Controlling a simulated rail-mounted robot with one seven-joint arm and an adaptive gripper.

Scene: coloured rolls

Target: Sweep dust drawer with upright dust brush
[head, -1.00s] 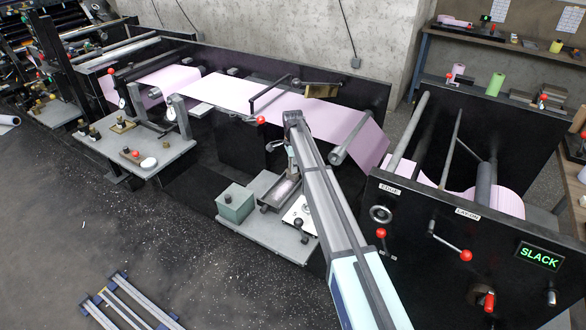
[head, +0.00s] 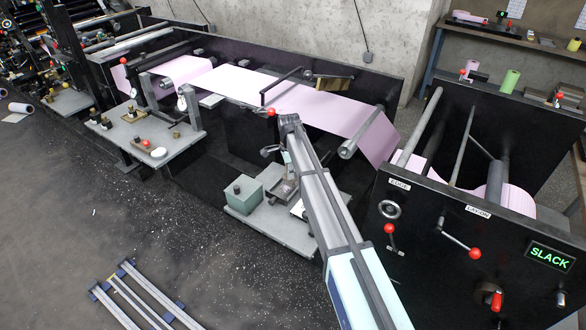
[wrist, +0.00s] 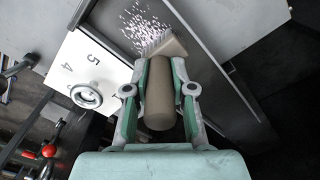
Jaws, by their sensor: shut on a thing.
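My gripper (wrist: 159,80) is shut on the taupe handle of the dust brush (wrist: 158,112), one green-grey finger on each side. The brush head with pale bristles (wrist: 155,42) extends beyond the fingertips toward the top of the wrist view. Pale pinkish dust specks (wrist: 138,20) lie just beyond the bristles in the grey dust drawer (wrist: 205,40). I cannot tell whether the bristles touch the drawer floor. In the head view the dust drawer (head: 284,189) is partly hidden by my arm, and the brush is not clearly visible.
A white numbered plate with a round knob (wrist: 87,95) lies left of the brush. A red-tipped lever (wrist: 48,151) is at lower left. In the head view a green-grey box (head: 243,193) stands left of the drawer. The black panel (head: 470,250) stands to the right.

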